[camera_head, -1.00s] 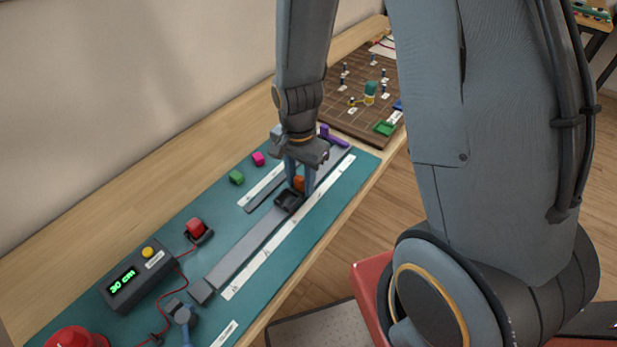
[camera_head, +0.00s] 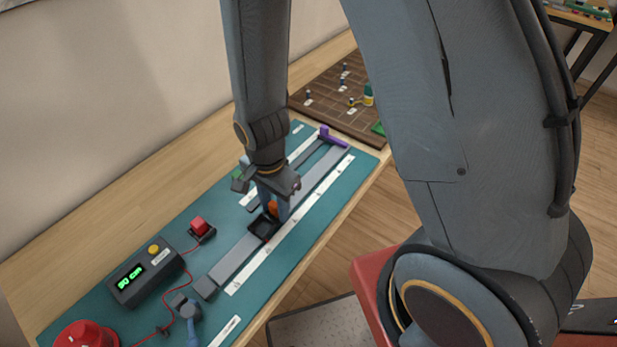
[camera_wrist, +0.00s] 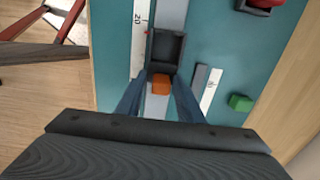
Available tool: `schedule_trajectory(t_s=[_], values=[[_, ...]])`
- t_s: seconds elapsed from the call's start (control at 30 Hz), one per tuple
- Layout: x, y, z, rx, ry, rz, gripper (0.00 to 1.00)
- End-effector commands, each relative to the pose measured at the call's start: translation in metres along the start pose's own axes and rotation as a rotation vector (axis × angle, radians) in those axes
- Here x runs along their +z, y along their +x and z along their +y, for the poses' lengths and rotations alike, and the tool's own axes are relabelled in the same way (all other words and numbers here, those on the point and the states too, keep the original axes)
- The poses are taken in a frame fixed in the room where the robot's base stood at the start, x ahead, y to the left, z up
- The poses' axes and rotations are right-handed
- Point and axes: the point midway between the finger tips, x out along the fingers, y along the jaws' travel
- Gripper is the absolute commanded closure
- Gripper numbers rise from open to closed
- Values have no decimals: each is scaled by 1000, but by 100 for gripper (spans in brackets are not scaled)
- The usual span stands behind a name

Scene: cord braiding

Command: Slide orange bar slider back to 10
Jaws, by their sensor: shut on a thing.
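The orange slider knob (camera_head: 273,208) is between the fingers of my gripper (camera_head: 272,212), which is shut on it. In the wrist view the orange knob (camera_wrist: 161,84) sits between the two blue fingertips (camera_wrist: 160,85), behind a dark open tray (camera_wrist: 165,52). The tray also shows in the head view (camera_head: 264,227), on the long grey rail (camera_head: 235,259). A white scale strip (camera_head: 285,233) runs beside the rail; a "20" mark shows on it in the wrist view (camera_wrist: 139,40), near the tray. The gripper partly hides the knob.
A display box (camera_head: 146,272) with green digits and a yellow button stands at the left. A red block (camera_head: 200,226), a red dome (camera_head: 85,338) and a blue-grey clamp (camera_head: 186,308) are near the rail's near end. A purple bar (camera_head: 331,137) lies at the far end.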

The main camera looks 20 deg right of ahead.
Motion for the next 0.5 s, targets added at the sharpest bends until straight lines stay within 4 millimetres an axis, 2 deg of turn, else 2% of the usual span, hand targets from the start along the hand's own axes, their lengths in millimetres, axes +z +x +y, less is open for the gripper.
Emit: schedule_trajectory(t_s=[0.03,0.5], values=[[6,5,1,4,-5,-1,88],[49,5,0,3,-3,-1,88]])
